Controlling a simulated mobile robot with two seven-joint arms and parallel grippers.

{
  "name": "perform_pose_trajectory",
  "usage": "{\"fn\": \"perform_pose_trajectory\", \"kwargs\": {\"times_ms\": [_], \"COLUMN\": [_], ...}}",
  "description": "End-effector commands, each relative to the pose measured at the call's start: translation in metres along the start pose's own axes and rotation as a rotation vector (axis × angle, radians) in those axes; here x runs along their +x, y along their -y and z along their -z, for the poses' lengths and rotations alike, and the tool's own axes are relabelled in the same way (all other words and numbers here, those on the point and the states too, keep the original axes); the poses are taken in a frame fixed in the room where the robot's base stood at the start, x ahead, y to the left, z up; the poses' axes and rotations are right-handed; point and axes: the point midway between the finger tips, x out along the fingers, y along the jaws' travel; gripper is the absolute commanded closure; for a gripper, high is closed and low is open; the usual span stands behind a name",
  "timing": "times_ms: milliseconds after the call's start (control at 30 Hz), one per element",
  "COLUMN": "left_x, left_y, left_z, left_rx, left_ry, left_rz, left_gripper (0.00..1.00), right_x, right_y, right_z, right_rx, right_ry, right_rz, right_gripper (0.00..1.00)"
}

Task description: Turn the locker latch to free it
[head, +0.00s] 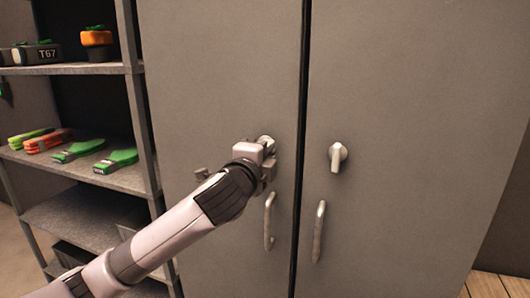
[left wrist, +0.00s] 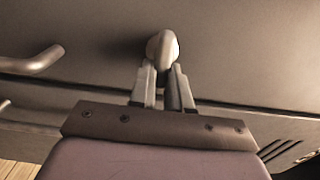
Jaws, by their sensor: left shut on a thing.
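The grey locker has two doors, a left door (head: 215,65) and a right door (head: 415,90). My left gripper (head: 266,150) is at the left door's latch (head: 266,139), near the door's inner edge and above its handle. In the left wrist view my left gripper's fingers (left wrist: 162,84) are closed on the pale, rounded latch (left wrist: 162,45). The gripper hides most of this latch in the head view, so its angle is hard to tell. The right door's latch (head: 338,157) is in plain view, with its lever hanging down. My right gripper is in neither view.
Bar handles hang below the latches, one on the left door (head: 268,222) and one on the right door (head: 319,232). A shelf unit (head: 75,69) with green and orange items stands left of the locker. The space before the right door is clear.

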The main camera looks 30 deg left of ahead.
Motion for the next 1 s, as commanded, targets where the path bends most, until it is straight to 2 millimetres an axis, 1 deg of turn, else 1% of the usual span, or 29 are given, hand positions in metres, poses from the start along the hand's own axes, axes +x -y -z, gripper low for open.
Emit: {"fn": "perform_pose_trajectory", "kwargs": {"times_ms": [33, 100, 367, 467, 567, 800, 1000], "left_x": [0.000, 0.000, 0.000, -0.003, -0.011, -0.044, -0.065], "left_y": [-0.001, -0.001, -0.001, -0.001, -0.001, -0.002, -0.001], "left_z": [0.000, 0.000, 0.000, 0.000, 0.000, 0.000, 0.000], "left_rx": [0.005, 0.005, 0.002, 0.002, 0.002, 0.003, 0.004], "left_ry": [0.000, 0.000, 0.000, -0.001, -0.001, -0.001, 0.000], "left_rz": [-0.001, -0.001, -0.001, 0.000, 0.000, 0.000, -0.001], "left_gripper": [0.76, 0.57, 0.57, 0.57, 0.57, 0.57, 0.57], "right_x": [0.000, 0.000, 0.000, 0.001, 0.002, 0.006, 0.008], "right_y": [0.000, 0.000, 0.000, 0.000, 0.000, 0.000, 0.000], "right_z": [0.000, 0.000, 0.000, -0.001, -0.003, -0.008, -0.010], "right_rx": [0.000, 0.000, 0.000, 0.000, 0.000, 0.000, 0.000], "right_ry": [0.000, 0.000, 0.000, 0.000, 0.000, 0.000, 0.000], "right_rz": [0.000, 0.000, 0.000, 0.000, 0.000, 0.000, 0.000], "right_gripper": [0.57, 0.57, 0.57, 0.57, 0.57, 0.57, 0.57]}}
